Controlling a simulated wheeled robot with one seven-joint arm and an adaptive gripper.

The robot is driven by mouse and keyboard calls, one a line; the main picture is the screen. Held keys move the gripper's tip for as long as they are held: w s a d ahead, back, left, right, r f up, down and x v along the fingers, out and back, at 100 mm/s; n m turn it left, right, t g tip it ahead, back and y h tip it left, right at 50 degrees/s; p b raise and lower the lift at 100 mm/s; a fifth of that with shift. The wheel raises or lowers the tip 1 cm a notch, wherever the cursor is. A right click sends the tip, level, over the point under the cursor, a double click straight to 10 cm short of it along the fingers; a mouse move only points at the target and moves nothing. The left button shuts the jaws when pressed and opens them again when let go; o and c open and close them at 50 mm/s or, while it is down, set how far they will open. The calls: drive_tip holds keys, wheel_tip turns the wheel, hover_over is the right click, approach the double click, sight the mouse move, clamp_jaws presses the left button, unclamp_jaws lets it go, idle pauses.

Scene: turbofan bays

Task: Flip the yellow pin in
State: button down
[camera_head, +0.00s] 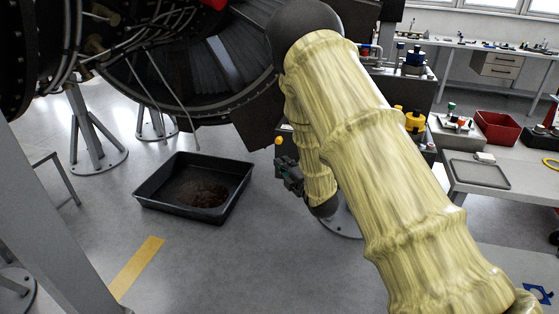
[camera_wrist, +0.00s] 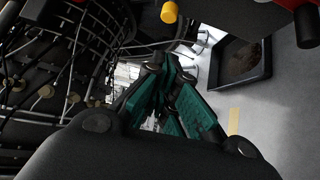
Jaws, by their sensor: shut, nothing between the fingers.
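The yellow pin (camera_wrist: 169,11) shows as a short yellow knob at the top edge of the wrist view, ahead of my fingers and apart from them. A small yellow knob (camera_head: 278,141), which looks like the same pin, shows in the head view just above my gripper (camera_head: 288,172). My gripper (camera_wrist: 167,72) has dark fingers with teal pads. It is shut and empty. What holds the pin is mostly out of frame in the wrist view, and my arm covers part of that area in the head view.
The turbofan (camera_head: 205,60) with its pipes hangs at the upper left. A black drip tray (camera_head: 165,205) lies on the floor below it. A red part with a dark cylinder (camera_wrist: 307,26) is at the wrist view's upper right. A bench (camera_head: 507,182) stands at right.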

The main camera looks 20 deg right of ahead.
drive_tip(key=shift+v, duration=1.25)
drive_tip(key=shift+d, duration=0.1)
